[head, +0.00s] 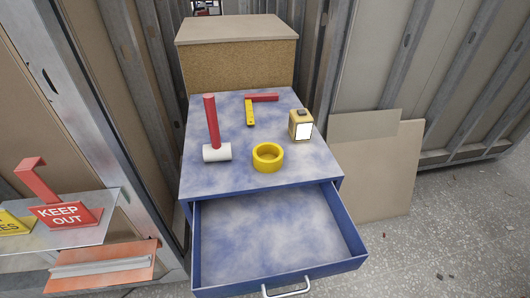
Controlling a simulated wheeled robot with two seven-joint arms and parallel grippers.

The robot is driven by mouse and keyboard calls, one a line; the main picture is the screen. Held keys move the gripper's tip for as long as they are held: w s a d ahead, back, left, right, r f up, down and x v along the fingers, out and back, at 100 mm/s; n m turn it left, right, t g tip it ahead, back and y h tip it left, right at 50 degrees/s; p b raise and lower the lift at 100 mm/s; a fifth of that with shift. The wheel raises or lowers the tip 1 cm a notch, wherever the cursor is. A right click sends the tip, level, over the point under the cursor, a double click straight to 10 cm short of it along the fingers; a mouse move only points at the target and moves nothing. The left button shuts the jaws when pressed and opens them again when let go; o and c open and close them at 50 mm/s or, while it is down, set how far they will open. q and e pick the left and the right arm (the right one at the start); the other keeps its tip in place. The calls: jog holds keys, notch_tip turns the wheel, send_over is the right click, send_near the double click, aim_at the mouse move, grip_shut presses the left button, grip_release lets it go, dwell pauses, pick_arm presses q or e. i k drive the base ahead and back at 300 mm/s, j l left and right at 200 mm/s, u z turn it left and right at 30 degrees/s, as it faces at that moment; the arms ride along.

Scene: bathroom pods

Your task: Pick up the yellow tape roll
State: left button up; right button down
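The yellow tape roll (268,164) lies flat on the blue cabinet top (220,179), near its front edge, with its round hole facing up. Neither of my grippers shows in the head view, and nothing touches the roll.
A yellow-red folding rule (249,111) lies behind, and a tape measure (301,125) sits to the right. An open, empty drawer (270,238) juts out in front. A KEEP OUT sign (68,214) is at left.

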aim_at(267, 157)
jog(key=i+l+u, duration=0.3)
jog(key=l, duration=0.25)
jog(key=i+l+u, duration=0.15)
jog(key=l+u, duration=0.15)
jog(key=l, duration=0.3)
jog(key=i+l+u, duration=0.1)
jog(key=l+u, duration=0.2)
jog(key=l, duration=0.3)
jog(key=l+u, duration=0.3)
jog(key=l, duration=0.4)
